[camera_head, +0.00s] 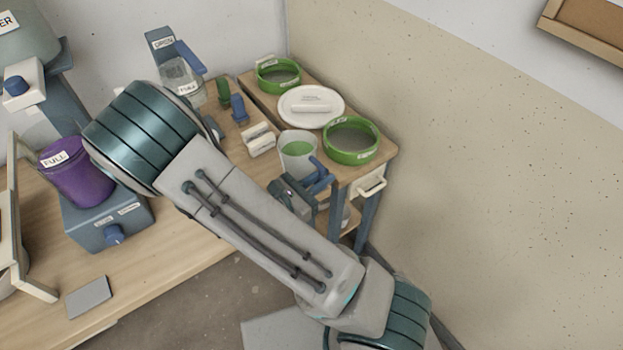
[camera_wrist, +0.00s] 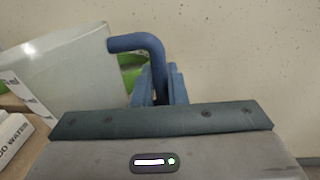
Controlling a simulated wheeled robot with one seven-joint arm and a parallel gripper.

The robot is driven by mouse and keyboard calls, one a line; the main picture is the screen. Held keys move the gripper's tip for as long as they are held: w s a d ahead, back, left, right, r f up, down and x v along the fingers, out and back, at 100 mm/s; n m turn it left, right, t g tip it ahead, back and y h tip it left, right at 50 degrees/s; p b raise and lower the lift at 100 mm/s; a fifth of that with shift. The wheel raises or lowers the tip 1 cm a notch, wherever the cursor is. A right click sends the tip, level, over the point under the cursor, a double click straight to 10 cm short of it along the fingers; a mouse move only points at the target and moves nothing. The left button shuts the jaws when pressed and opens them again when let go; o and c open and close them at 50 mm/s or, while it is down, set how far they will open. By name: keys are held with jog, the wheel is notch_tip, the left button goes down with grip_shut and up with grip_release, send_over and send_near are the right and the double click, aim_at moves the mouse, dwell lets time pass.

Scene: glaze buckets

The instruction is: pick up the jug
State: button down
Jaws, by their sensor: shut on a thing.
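The jug (camera_head: 297,158) is a pale, see-through vessel with green contents and a blue handle. In the head view it is at the right end of the bench, near the front edge. In the wrist view the jug (camera_wrist: 62,62) fills the left side, with its blue handle (camera_wrist: 138,41) bending down between my fingers. My gripper (camera_head: 318,180) is shut on the handle; the fingers (camera_wrist: 166,85) stand on either side of it. The jug looks upright or nearly so. I cannot tell whether its base touches the bench.
Two green-rimmed sieves (camera_head: 351,141) (camera_head: 278,75) and a white plate (camera_head: 311,106) are beside the jug. A purple bucket (camera_head: 76,172) stands on a blue-grey unit (camera_head: 108,222) at left. The wall (camera_head: 480,150) is close on the right.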

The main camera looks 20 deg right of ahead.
jog(key=s+d+r+p, duration=0.2)
jog(key=s+r+p, duration=0.1)
jog(key=shift+d+r, duration=0.1)
jog(key=shift+d, duration=0.25)
jog(key=s+d+r+p, duration=0.1)
jog(key=p, duration=0.2)
jog(key=s+d+p, duration=0.1)
jog(key=p, duration=0.3)
jog(key=shift+s+d+r+p, duration=0.15)
jog(key=shift+s+r+p, duration=0.15)
jog(key=shift+s+r, duration=0.05)
jog(key=shift+s+d+p, duration=0.2)
jog(key=shift+s+p, duration=0.05)
jog(key=shift+p, duration=0.15)
dwell(1.4)
